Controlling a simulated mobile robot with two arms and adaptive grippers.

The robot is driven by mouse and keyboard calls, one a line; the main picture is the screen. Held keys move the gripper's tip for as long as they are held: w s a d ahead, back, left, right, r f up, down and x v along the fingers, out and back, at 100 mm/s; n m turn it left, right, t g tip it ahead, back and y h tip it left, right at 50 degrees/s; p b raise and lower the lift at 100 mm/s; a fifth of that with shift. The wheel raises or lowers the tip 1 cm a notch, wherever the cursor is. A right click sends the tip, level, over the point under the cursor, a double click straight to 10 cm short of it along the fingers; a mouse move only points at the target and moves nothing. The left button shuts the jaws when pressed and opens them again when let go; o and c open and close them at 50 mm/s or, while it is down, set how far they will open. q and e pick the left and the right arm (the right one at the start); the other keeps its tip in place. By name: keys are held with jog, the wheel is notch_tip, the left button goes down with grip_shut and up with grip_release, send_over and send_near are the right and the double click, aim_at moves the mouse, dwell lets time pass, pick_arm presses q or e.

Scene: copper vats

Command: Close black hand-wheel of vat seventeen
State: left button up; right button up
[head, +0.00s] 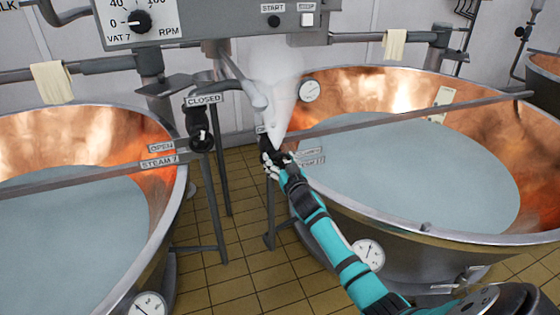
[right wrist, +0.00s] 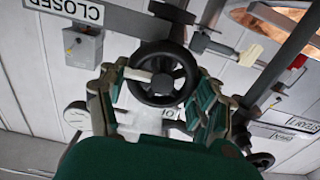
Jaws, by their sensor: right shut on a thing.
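A black hand-wheel (right wrist: 160,72) shows in the right wrist view, with a rim, spokes and hub. My right gripper (right wrist: 158,88) has its green-and-grey fingers on both sides of this wheel and is shut on it. In the head view my right gripper (head: 274,160) is at the near left rim of the right vat (head: 420,228), and it mostly hides the wheel. Small plates beside it are too small to read surely in the head view. A plate in the right wrist view reads STEAM, its number unclear. My left gripper is not in view.
White steam (head: 281,95) rises just above my right gripper. Another black valve wheel (head: 201,141) with CLOSED and OPEN plates stands by the left vat (head: 165,235). A grey control box (head: 225,22) marked VAT 7 hangs above. Tiled floor (head: 240,215) lies between the vats.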

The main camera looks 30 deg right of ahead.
jog(key=shift+c, duration=0.9)
jog(key=shift+d+m+p, duration=0.15)
jog(key=shift+m+p, duration=0.35)
jog(key=shift+m, duration=1.1)
jog(key=o, duration=1.1)
jog(key=shift+o, duration=0.2)
jog(key=v, duration=1.2)
jog(key=shift+f, duration=0.1)
